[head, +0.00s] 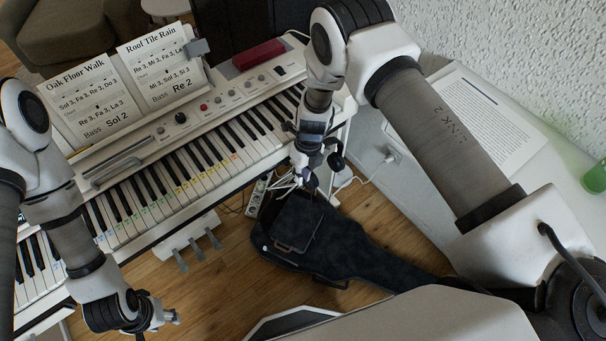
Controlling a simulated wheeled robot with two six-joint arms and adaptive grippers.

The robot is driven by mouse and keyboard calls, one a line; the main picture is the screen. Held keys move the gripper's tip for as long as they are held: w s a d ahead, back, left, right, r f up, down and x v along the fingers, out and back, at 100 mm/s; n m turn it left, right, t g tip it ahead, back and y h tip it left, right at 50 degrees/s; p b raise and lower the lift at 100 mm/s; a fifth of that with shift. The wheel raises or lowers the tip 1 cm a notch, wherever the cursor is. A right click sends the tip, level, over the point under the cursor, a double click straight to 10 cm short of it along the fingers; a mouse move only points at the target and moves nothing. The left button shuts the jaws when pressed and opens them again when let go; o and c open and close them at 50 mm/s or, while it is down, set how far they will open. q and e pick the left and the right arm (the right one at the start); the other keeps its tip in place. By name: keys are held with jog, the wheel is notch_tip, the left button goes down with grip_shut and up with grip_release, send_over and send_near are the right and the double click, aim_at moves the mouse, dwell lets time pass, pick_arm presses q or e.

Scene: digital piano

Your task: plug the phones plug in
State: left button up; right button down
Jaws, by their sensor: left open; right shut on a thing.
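The digital piano (160,150) runs diagonally from lower left to upper middle, with its keys facing me. My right gripper (312,178) hangs past the piano's right end, beside the keyboard's edge and above the floor. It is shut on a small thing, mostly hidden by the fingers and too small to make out. I cannot make out the phones plug or the phones socket. My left gripper (158,320) is open and empty at the lower left, in front of the keys and apart from the piano.
A black guitar case (345,250) lies on the wood floor, with a dark flat object (297,222) on it. A power strip (257,195) and white cables lie near the piano's right end. Pedals (198,250) stand below. A white surface with a printed sheet (480,120) is at right.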

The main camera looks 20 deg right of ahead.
jog(key=shift+w+a+b, duration=0.25)
jog(key=shift+w+b, duration=0.45)
jog(key=shift+w+a+b, duration=0.25)
jog(key=shift+w+b, duration=0.4)
jog(key=shift+w, duration=0.05)
jog(key=c, duration=1.1)
grip_release()
jog(key=r+p, duration=0.2)
jog(key=r, duration=0.1)
jog(key=r+p, duration=0.1)
jog(key=r, duration=0.1)
jog(key=shift+w+d, duration=0.15)
jog(key=shift+d, duration=0.2)
